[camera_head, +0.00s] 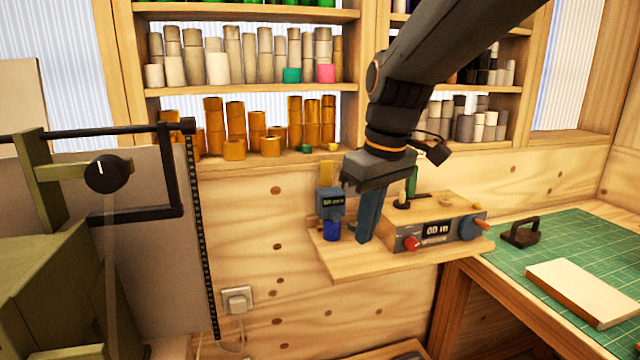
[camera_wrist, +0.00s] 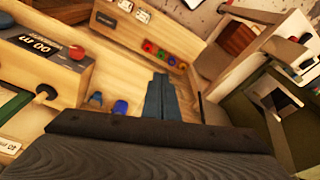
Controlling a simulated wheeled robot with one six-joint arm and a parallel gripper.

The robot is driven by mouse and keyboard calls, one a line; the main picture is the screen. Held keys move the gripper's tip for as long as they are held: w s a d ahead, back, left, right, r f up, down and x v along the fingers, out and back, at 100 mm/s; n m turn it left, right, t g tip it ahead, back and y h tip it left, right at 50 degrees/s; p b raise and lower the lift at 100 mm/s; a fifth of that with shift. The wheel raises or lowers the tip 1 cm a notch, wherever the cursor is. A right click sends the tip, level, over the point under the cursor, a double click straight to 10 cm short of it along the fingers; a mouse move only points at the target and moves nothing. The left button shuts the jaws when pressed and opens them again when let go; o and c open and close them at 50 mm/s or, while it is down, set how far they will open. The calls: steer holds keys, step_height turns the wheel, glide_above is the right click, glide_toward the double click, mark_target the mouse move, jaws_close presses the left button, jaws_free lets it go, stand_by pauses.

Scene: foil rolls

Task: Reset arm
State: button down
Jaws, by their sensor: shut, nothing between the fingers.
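My gripper (camera_head: 363,238) hangs down from my arm over the small wooden ledge, in the middle of the head view. Its two blue-grey fingers are together with nothing between them; they also show closed in the wrist view (camera_wrist: 161,82). Just left of the fingers is a small dark blue device with a display (camera_head: 330,203), with a blue cylinder (camera_head: 332,231) under it. Right of the fingers is a wooden control box (camera_head: 437,222) with a display, a red knob and a blue-and-orange knob. Whether the fingertips touch the ledge (camera_head: 385,262) is hard to tell.
Shelves (camera_head: 250,89) behind hold many foil rolls. A green cutting mat (camera_head: 575,238) at right carries a dark handled block (camera_head: 521,234) and a pale board (camera_head: 585,290). A green machine (camera_head: 50,270) with a black bar and knob stands at left.

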steer(key=s+d+f+m, duration=0.3)
steer(key=s+d+f, duration=0.2)
steer(key=f, duration=0.4)
steer(key=s+d+f+m+h, duration=0.1)
steer(key=s+d+f+m, duration=0.3)
steer(key=f, duration=0.6)
steer(key=shift+s+d+m, duration=0.3)
steer(key=shift+s+d, duration=0.05)
steer(key=shift+d, duration=0.75)
